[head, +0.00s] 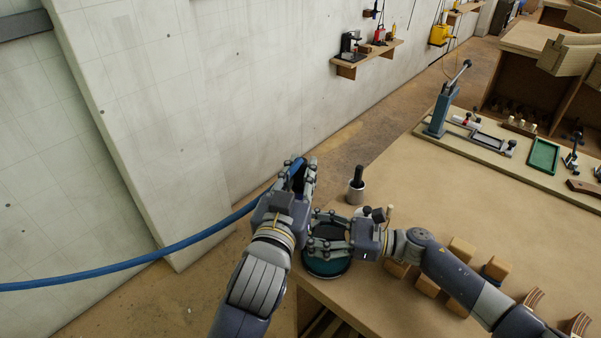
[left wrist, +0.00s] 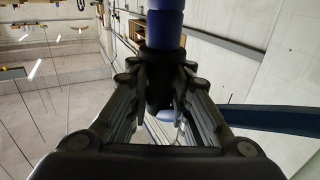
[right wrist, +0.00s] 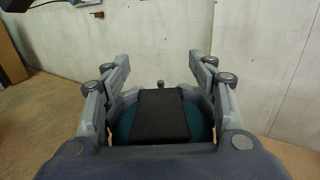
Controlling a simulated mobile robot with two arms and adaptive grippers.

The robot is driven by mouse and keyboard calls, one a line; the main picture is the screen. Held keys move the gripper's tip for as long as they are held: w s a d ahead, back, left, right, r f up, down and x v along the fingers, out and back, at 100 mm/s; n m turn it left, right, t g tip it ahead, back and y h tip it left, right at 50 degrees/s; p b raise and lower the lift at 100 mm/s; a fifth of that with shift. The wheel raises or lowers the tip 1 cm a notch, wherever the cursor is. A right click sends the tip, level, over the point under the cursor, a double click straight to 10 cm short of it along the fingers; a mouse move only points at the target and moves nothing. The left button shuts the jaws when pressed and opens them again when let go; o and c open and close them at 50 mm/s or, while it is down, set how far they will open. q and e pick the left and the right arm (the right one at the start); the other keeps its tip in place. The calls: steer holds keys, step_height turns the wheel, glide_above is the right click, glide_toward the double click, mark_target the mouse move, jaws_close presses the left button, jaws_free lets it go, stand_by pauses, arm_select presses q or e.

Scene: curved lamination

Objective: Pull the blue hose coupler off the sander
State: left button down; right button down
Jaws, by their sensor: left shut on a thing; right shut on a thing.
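The sander (head: 326,267) has a teal round body and stands at the near left corner of the workbench. My right gripper (head: 312,232) is shut on it, with fingers on both sides; the right wrist view shows its black top (right wrist: 163,117) between them. My left gripper (head: 299,165) is shut on the blue hose coupler (head: 298,176), up and left of the sander. In the left wrist view the fingers close on a dark section (left wrist: 159,75) below a blue part (left wrist: 165,28). The coupler looks apart from the sander, though my gripper hides part of the space between.
The blue hose (head: 130,264) runs left from my left gripper. A dark-handled metal cylinder (head: 356,186) stands on the workbench (head: 430,200) behind the sander. Several wooden blocks (head: 461,250) lie beneath and beside my right arm. The wall (head: 220,90) is behind; the bench middle is clear.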

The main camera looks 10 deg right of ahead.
mark_target(302, 160)
arm_select(q)
steer(key=shift+r, duration=0.15)
steer(key=shift+r, duration=2.2)
steer(key=shift+d+r, duration=0.1)
steer(key=shift+r, duration=0.05)
arm_select(e)
steer(key=shift+c, duration=1.6)
jaws_free()
